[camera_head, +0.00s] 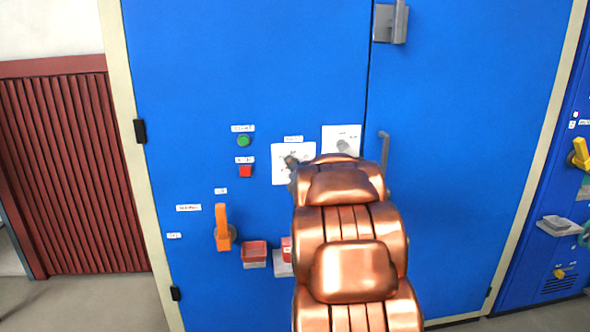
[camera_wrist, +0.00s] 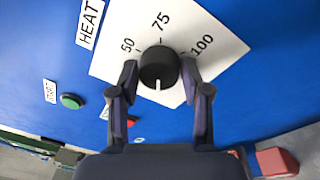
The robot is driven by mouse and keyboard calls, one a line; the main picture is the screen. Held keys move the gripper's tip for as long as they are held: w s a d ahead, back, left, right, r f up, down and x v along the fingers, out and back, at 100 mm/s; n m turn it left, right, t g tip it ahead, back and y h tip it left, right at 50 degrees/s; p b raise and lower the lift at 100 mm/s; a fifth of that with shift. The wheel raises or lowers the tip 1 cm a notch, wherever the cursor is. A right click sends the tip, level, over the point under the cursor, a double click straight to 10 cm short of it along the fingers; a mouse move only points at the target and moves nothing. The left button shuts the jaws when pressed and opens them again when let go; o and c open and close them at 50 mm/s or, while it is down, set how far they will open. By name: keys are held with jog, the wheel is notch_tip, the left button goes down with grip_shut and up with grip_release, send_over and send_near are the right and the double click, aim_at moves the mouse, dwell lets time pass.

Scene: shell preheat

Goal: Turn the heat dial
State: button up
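The heat dial is a round black knob (camera_wrist: 158,69) on a white plate (camera_wrist: 115,62) marked 50, 75 and 100, under a "HEAT" label (camera_wrist: 90,22). Its white pointer line points down in the wrist view, away from the 75. My gripper (camera_wrist: 159,72) has one finger on each side of the knob, both tips very close to its sides. I cannot tell whether they touch it. In the head view the dial's white plate (camera_head: 306,157) shows on the blue cabinet, and my copper arm hides part of it and most of the gripper.
Left of the plate are a green button (camera_head: 243,141) and a red button (camera_head: 245,171). A second white plate (camera_head: 337,133) with a knob is just right of the dial. A grey door handle (camera_head: 384,148) stands beyond it.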

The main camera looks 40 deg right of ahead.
jog(key=c, duration=0.7)
jog(key=shift+o, duration=0.2)
jog(key=m+h+b, duration=0.1)
jog(key=m, duration=0.5)
jog(key=m+b, duration=0.2)
jog(key=m, duration=0.4)
jog(key=shift+h, duration=0.4)
jog(key=shift+m, duration=0.3)
jog(key=o, duration=1.1)
jog(key=shift+o, duration=0.2)
